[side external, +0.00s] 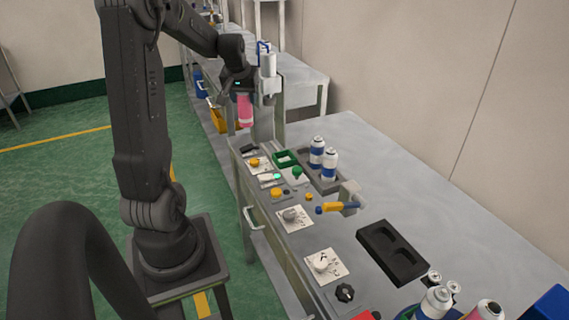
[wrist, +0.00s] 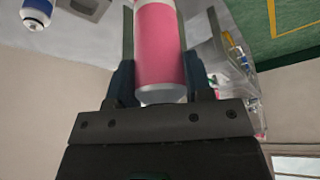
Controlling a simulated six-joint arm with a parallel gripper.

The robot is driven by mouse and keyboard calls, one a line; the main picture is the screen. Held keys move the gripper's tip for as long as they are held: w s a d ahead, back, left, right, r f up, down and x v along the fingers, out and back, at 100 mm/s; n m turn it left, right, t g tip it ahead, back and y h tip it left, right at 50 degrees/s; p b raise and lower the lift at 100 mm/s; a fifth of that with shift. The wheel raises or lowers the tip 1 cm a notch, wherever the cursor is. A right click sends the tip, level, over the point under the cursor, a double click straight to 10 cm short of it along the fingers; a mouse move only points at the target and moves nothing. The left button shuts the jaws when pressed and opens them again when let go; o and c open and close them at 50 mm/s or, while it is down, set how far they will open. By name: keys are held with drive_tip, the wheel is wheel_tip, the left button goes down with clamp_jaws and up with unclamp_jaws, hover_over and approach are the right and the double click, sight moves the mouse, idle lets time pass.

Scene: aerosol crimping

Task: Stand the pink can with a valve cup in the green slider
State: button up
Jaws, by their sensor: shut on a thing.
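The pink can (side external: 245,110) hangs upright below my gripper (side external: 241,92), high over the left end of the workbench. In the wrist view the pink can (wrist: 159,45) lies between the two dark fingers of my gripper (wrist: 160,72), which is shut on it. A pale, rounded end of the can shows near the palm; I cannot make out the valve cup. The green slider (side external: 285,158) is a small green frame on the bench, below and to the right of the can. No can stands in it.
A pale column machine (side external: 268,75) rises close to the right of my gripper. Blue-and-white cans (side external: 317,151) stand in a dark tray beside the slider. A yellow-and-blue tool (side external: 338,207), knobs and an empty black tray (side external: 370,236) lie nearer. More cans (side external: 436,302) stand bottom right.

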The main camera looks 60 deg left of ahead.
sight(247, 108)
drive_tip(key=f, duration=0.4)
drive_tip(key=shift+w+d, duration=0.15)
drive_tip(key=shift+w, duration=0.15)
drive_tip(key=shift+w+d+f, duration=0.65)
drive_tip(key=shift+w+f, duration=1.1)
drive_tip(key=shift+w+d+f, duration=0.7)
drive_tip(key=shift+w+f, duration=1)
drive_tip(key=shift+f, duration=0.1)
drive_tip(key=shift+w+d+f, duration=0.65)
drive_tip(key=shift+w+f, duration=1.1)
drive_tip(key=shift+f, duration=0.2)
drive_tip(key=o, duration=1.3)
drive_tip(key=shift+c, duration=0.2)
